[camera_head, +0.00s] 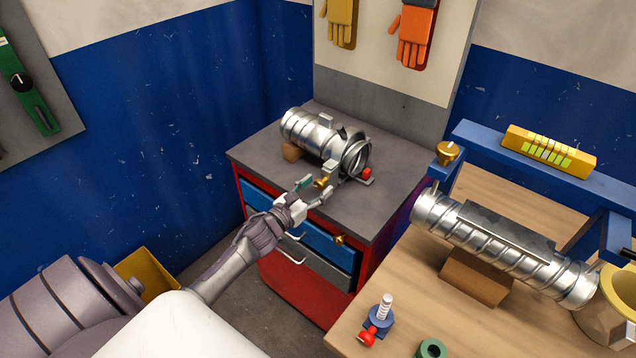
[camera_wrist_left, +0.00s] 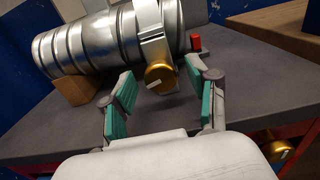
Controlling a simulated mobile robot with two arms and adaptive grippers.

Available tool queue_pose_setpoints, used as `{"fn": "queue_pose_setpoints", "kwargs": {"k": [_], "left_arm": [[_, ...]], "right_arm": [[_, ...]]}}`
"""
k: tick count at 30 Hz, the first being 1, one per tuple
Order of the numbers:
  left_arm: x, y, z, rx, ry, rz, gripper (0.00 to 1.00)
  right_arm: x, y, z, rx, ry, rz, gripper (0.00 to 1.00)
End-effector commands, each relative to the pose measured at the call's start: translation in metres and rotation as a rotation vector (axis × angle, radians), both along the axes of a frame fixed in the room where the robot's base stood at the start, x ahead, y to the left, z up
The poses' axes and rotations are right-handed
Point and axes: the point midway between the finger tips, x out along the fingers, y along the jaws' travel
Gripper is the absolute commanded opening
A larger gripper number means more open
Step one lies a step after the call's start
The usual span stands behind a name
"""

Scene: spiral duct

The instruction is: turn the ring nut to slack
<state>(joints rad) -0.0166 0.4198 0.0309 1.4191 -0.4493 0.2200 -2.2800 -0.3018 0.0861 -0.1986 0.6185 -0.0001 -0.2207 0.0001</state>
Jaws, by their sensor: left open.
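The ring nut is a brass knurled knob (camera_head: 321,182) with a white mark on its face, at the lower front of a metal clamp band on the short silver duct (camera_head: 318,137). It shows large in the left wrist view (camera_wrist_left: 160,77), below the clamp band (camera_wrist_left: 152,35). My left gripper (camera_head: 314,190) is open, with one teal-padded finger on each side of the nut in that view. The fingers appear apart from it; the exact depth gap is hard to tell. My right gripper is not in view.
The short duct rests on a wooden block (camera_head: 292,152) on the grey cabinet top (camera_head: 270,148). A red piece (camera_head: 367,173) sits beside the duct's open end. Another brass knob (camera_head: 340,239) is at the cabinet's front. A wooden bench (camera_head: 400,318) with a longer duct (camera_head: 500,250) stands right.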

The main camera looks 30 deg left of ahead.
Motion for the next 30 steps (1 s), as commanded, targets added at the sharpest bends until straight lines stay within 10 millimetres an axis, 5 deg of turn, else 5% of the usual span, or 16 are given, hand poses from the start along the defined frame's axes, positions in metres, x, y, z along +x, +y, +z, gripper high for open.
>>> {"fn": "queue_pose_setpoints", "kwargs": {"k": [12, 23, 30], "left_arm": [[0.01, -0.001, 0.0, 0.0, 0.0, -0.001, 0.59], [0.01, -0.001, 0.0, 0.0, 0.0, -0.001, 0.01], [0.01, -0.001, -0.001, -0.017, 0.001, -0.001, 0.0]], "right_arm": [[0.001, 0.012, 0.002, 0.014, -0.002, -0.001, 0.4], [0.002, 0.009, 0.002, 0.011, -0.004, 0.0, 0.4], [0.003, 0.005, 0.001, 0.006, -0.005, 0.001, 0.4]]}}
